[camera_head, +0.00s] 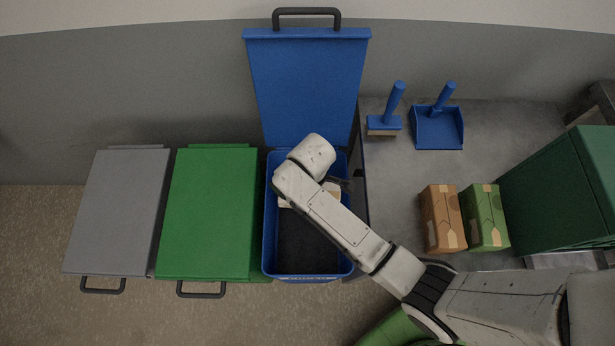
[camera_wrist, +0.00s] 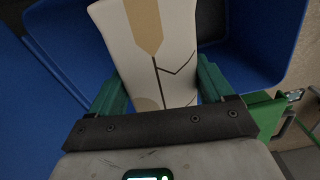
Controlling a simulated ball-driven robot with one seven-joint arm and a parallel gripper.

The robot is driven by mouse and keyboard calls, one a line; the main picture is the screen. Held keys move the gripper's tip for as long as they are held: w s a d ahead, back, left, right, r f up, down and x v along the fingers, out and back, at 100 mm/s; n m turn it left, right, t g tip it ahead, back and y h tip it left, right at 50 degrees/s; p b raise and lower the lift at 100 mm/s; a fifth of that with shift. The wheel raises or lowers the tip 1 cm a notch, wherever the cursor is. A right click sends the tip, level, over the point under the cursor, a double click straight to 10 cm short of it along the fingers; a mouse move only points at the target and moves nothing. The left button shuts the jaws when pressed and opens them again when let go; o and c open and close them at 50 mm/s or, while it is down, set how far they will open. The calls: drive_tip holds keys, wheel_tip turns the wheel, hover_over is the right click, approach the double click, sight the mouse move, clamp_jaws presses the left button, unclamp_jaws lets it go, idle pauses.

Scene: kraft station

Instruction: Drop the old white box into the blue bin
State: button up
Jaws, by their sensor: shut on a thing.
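My gripper (camera_wrist: 160,92) is shut on the white box (camera_wrist: 155,45), with one green finger on each side of it in the wrist view. The box is white with tan patches and dark crack-like lines. In the head view the white box (camera_head: 333,189) shows only in small part beside and behind my wrist, over the blue bin (camera_head: 268,230). The bin's blue lid (camera_head: 305,85) stands open against the wall. The dark inside of the bin shows below the arm. How deep the box sits relative to the rim is hard to tell.
A closed green bin (camera_head: 210,215) and a closed grey bin (camera_head: 118,213) stand to the left. On the counter to the right are a brown box (camera_head: 440,218), a green box (camera_head: 484,216), a blue brush (camera_head: 387,115), a dustpan (camera_head: 437,125) and a large dark green container (camera_head: 565,190).

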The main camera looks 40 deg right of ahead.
wheel_tip(320, 180, down, 4)
drive_tip(key=b, duration=0.3)
drive_tip(key=shift+s+f, duration=0.1)
drive_tip(key=o, duration=1.1)
drive_tip(key=shift+c, duration=0.2)
wheel_tip(320, 180, up, 11)
